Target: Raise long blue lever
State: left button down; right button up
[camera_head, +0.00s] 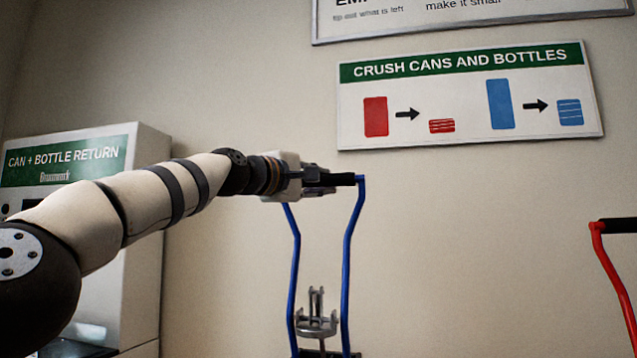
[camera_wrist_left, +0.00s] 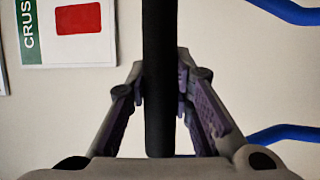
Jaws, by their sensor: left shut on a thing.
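The long blue lever (camera_head: 350,240) stands upright in the head view, with two blue side bars and a black grip across the top. My left gripper (camera_head: 325,180) is shut on the black grip (camera_head: 344,180) at the top of the lever. In the left wrist view the black grip (camera_wrist_left: 159,80) runs between the two fingers of my left gripper (camera_wrist_left: 160,95), and parts of the blue bars (camera_wrist_left: 285,132) show at the right. My right gripper is in neither view.
Below the lever's top is a metal crusher part (camera_head: 316,325) between the blue bars. A red lever (camera_head: 612,265) with a black grip stands at the far right. A white can and bottle return machine (camera_head: 140,240) stands at the left. A crushing sign (camera_head: 470,95) hangs on the wall.

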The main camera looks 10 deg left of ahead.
pick_arm(q)
jog(key=c, duration=1.4)
grip_release()
jog(key=shift+s+a, duration=0.15)
jog(key=shift+s, duration=0.15)
jog(key=v, duration=0.6)
jog(key=shift+s, duration=0.35)
jog(key=shift+a+f, duration=0.1)
